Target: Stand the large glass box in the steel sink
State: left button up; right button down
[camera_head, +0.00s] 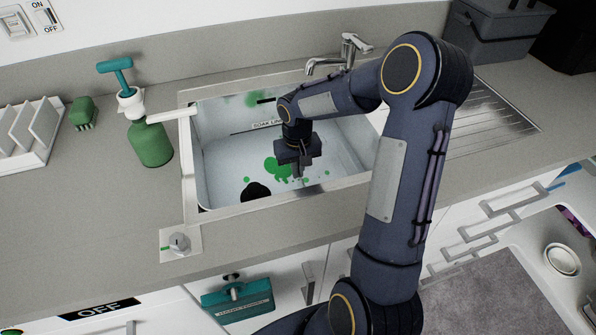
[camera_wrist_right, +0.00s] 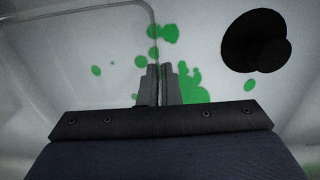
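My right gripper (camera_head: 296,165) reaches down into the steel sink (camera_head: 188,165). In the right wrist view its two fingers (camera_wrist_right: 160,85) are nearly together. A clear rim with a rounded corner, which looks like the large glass box (camera_wrist_right: 153,28), runs down to between these fingers. The box extends to the left of them, over the sink floor. In the head view I cannot make out the box's outline, as it is see-through and partly behind my arm. Whether its base touches the sink floor is not clear. My left gripper is not in view.
Green splashes (camera_head: 272,168) and a black round drain piece (camera_head: 256,191) mark the sink. A faucet (camera_head: 340,55) stands behind. A green soap pump (camera_head: 150,142), a brush (camera_head: 83,114) and a white rack (camera_head: 30,135) stand left. A ribbed drainer (camera_head: 490,120) lies right.

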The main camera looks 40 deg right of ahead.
jog(key=shift+f, duration=0.55)
jog(key=shift+f, duration=0.1)
jog(key=c, duration=1.6)
grip_release()
jog(key=shift+c, duration=0.2)
